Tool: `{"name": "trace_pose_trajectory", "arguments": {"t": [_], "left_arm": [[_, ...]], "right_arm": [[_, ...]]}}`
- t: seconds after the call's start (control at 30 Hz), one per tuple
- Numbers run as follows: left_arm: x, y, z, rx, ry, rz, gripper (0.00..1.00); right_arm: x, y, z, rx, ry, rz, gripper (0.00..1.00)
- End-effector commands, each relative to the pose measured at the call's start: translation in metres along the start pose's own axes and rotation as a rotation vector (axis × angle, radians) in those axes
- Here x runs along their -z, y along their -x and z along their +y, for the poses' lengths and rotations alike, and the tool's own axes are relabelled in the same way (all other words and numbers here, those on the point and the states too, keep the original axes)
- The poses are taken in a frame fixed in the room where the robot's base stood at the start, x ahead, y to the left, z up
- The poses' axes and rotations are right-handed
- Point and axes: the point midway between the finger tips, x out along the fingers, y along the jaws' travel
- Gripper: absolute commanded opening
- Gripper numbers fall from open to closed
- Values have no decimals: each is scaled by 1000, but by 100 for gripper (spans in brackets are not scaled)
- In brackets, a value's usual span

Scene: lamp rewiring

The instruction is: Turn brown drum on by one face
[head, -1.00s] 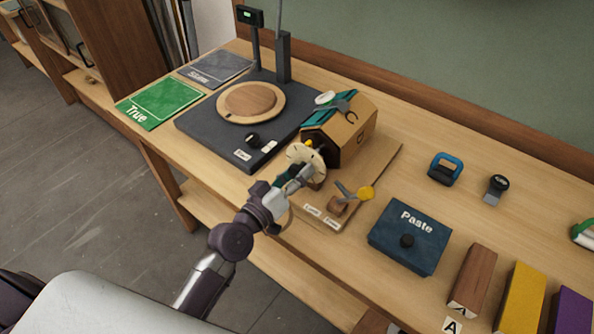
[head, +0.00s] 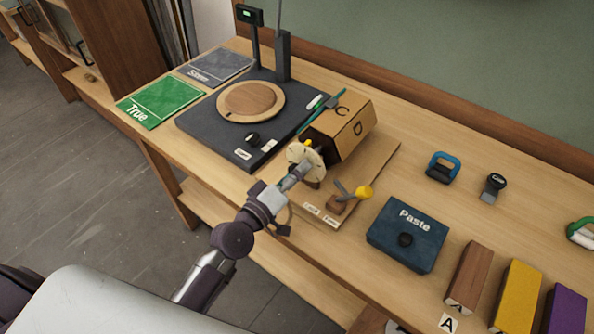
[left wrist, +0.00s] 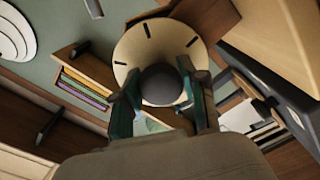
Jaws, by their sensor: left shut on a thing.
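The brown drum (head: 341,129) is a faceted tan box on a wooden base, with faces lettered C and D showing. A teal face edge (head: 318,112) lies along its left side. A cream dial (head: 304,156) with black marks stands at the drum's near end. In the left wrist view the dial (left wrist: 138,48) is straight ahead, with a dark round knob (left wrist: 160,85) at its centre. My left gripper (left wrist: 160,92) is shut on this knob, one finger on each side. In the head view the left gripper (head: 291,181) reaches the dial from the front. My right gripper is out of view.
A yellow-tipped lever (head: 362,193) stands on the base (head: 385,160) right of the gripper. A dark platform with a round wooden plate (head: 250,99) is at left. A blue Paste box (head: 408,234) and coloured blocks (head: 515,290) stand at right.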

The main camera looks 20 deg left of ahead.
Motion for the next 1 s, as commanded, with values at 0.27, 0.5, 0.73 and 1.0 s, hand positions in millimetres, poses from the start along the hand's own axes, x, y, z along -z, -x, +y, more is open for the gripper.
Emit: {"name": "trace_pose_trajectory", "arguments": {"t": [0.27, 0.5, 0.73, 1.0], "left_arm": [[2, 0, 1, -2, 32, 4, 7], [2, 0, 1, -2, 35, 4, 7], [2, 0, 1, -2, 34, 4, 47], [1, 0, 0, -1, 35, 2, 67]], "right_arm": [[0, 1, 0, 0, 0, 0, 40], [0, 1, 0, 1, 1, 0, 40], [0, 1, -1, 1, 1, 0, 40], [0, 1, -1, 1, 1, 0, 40]]}}
